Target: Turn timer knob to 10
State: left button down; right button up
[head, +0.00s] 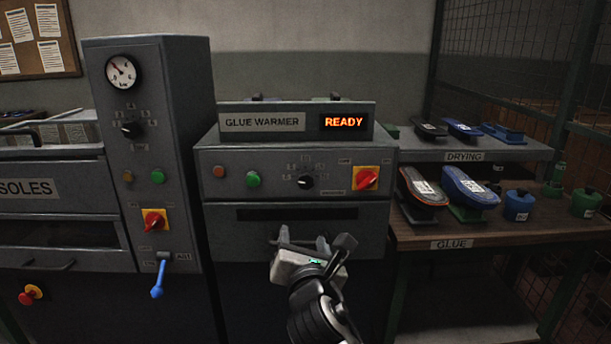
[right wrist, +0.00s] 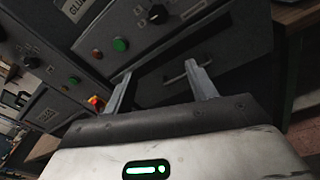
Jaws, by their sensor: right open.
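A black knob (head: 306,182) with small marks around it sits on the glue warmer's grey front panel; it also shows at the top of the right wrist view (right wrist: 158,14). A second black knob (head: 132,129) with a scale is on the tall grey column, below a round gauge. The labels are too small to read, so I cannot tell which is the timer or where either is set. My right gripper (head: 308,243) is open and empty in front of the warmer's lower front, below its knob. Its two fingers (right wrist: 160,84) stand apart in the right wrist view. My left gripper is not in view.
The warmer's panel also has an orange button (head: 218,171), a green button (head: 253,179) and a red rotary switch (head: 366,178). A blue lever (head: 160,277) juts from the column. A shelf and table with shoe soles (head: 468,187) and pots stand at right.

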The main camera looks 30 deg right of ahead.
notch_tip(320, 180, up, 3)
jog(key=d+n+h, duration=0.1)
send_near(306, 182)
jog(key=shift+n, duration=0.3)
jog(key=x, duration=0.8)
jog(key=shift+w+p, duration=0.15)
jog(key=shift+p, duration=0.15)
jog(key=c, duration=1)
